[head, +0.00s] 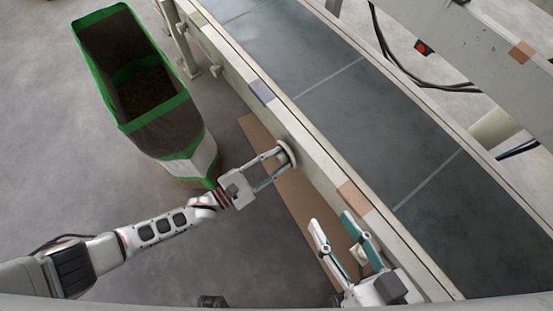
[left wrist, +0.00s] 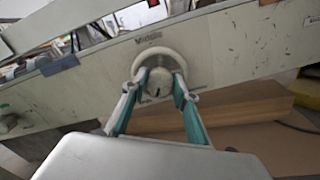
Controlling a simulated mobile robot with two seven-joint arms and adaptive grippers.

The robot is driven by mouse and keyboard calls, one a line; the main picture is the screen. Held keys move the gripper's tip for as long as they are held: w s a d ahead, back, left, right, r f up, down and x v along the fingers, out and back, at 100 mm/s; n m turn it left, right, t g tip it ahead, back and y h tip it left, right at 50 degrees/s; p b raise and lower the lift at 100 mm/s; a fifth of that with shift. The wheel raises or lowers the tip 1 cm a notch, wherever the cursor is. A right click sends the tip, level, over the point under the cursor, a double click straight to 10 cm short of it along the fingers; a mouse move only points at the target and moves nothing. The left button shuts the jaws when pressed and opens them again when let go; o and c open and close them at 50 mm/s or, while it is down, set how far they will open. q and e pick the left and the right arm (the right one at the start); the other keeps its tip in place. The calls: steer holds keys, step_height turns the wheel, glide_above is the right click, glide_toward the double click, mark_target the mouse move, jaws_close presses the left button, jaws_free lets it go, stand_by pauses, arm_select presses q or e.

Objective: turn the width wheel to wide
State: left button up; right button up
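The width wheel is a cream ring with a round hub on the side rail of the conveyor. In the head view the wheel (head: 288,154) shows edge-on. In the left wrist view the wheel (left wrist: 158,52) faces me, with a dark mark low on its hub and small lettering above it. My left gripper (head: 281,164) is at the wheel; in the left wrist view its fingertips (left wrist: 161,80) lie close on both sides of the hub and appear to grip it. They hide the ring's lower sides. My right gripper (head: 333,221) is open and empty, near the rail.
The conveyor belt (head: 365,110) runs diagonally behind the rail (head: 325,165). A green-edged bag (head: 180,132) with dark pellets stands at upper left. A brown board (head: 295,195) lies below the rail. Floor at lower left is clear.

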arm_select(q)
steer(key=o, duration=0.4)
steer(key=shift+s, duration=0.1)
steer(key=v, duration=1.2)
